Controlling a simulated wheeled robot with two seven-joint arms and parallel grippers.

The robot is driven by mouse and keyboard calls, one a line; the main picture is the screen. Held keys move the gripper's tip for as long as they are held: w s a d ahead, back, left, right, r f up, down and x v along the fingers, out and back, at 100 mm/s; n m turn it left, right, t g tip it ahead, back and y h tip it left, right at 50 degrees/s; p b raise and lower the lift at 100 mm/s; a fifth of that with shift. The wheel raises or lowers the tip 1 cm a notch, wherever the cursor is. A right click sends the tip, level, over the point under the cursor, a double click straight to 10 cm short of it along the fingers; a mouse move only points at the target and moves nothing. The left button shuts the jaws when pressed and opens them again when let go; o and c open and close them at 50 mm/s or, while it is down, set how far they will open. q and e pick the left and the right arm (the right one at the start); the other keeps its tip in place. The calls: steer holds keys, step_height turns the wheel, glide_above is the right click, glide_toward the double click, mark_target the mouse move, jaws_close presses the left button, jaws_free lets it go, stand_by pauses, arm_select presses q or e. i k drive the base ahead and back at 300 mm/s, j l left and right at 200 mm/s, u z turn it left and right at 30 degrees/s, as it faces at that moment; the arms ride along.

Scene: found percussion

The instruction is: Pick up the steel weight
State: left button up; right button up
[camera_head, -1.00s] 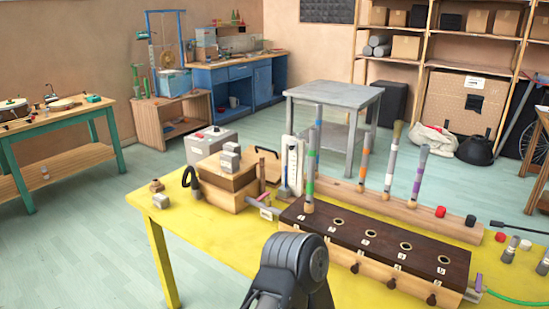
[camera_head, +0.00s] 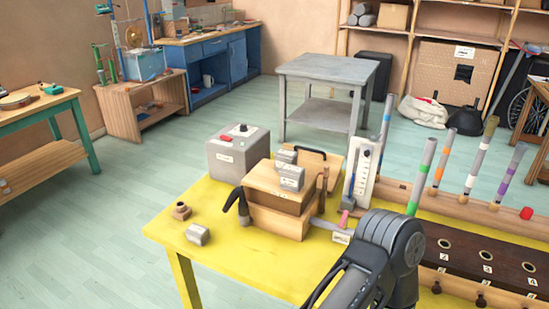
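Grey metallic blocks that could be the steel weight stand in two places in the head view. One small grey block (camera_head: 197,235) lies alone on the yellow table near its left corner. Two more, a front grey block (camera_head: 291,178) and a rear grey block (camera_head: 286,157), rest on the lid of a wooden box (camera_head: 278,207). I cannot tell which is the steel weight. A dark arm link of mine (camera_head: 385,250) rises from the bottom, right of the wooden box.
A grey box with knobs (camera_head: 238,152) stands behind the wooden box. A white gauge panel (camera_head: 363,172) and upright banded tubes (camera_head: 422,177) stand to the right. The yellow table's (camera_head: 235,263) front left is mostly clear.

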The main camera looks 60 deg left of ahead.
mark_target(292, 177)
steer(key=k+j, duration=0.15)
steer(key=j, duration=0.2)
steer(key=k+j, duration=0.1)
steer(key=j, duration=0.3)
steer(key=k+j, duration=0.15)
steer(key=j, duration=0.2)
steer(key=k+j, duration=0.15)
steer(key=j, duration=0.2)
